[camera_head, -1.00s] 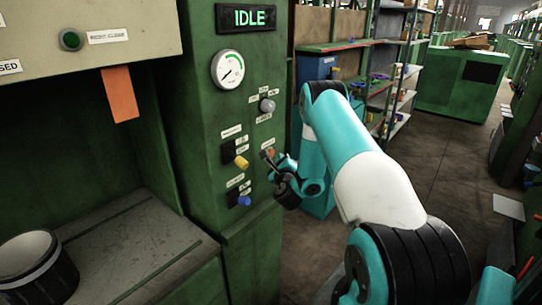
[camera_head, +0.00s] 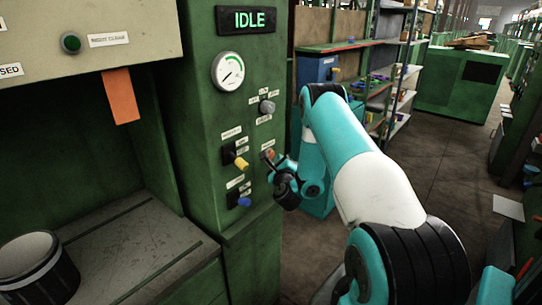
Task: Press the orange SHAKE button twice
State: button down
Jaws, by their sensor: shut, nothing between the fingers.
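The orange button (camera_head: 270,153) is a small spot on the green machine's control panel, under a small white label. It sits right of the yellow-handled switch. My gripper (camera_head: 267,158) is shut and empty, with its dark fingertips at the button. The picture is too small to tell whether the fingertips touch it or whether it is pushed in. The fingers and wrist hide part of the button's surroundings. The display (camera_head: 249,19) above reads IDLE in green.
Near my gripper are a yellow-handled switch (camera_head: 241,163), a blue-handled switch (camera_head: 244,201) and a grey knob (camera_head: 267,107). A round gauge (camera_head: 228,70) is higher up. A dark pot with a pale rim (camera_head: 38,270) stands on the bench at left. Open floor lies right.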

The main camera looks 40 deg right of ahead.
jog(key=shift+w+p, duration=0.65)
jog(key=shift+p, duration=0.9)
dwell(0.6)
jog(key=shift+s+f+b, duration=0.2)
jog(key=shift+s+b, duration=0.15)
jog(key=shift+b, duration=0.75)
jog(key=shift+s+r+b, duration=0.2)
jog(key=shift+s+b, duration=0.2)
jog(key=shift+b, duration=0.3)
jog(key=shift+f, duration=0.1)
jog(key=s+b, duration=0.5)
jog(key=b, duration=0.6)
jog(key=shift+d, duration=0.2)
dwell(1.9)
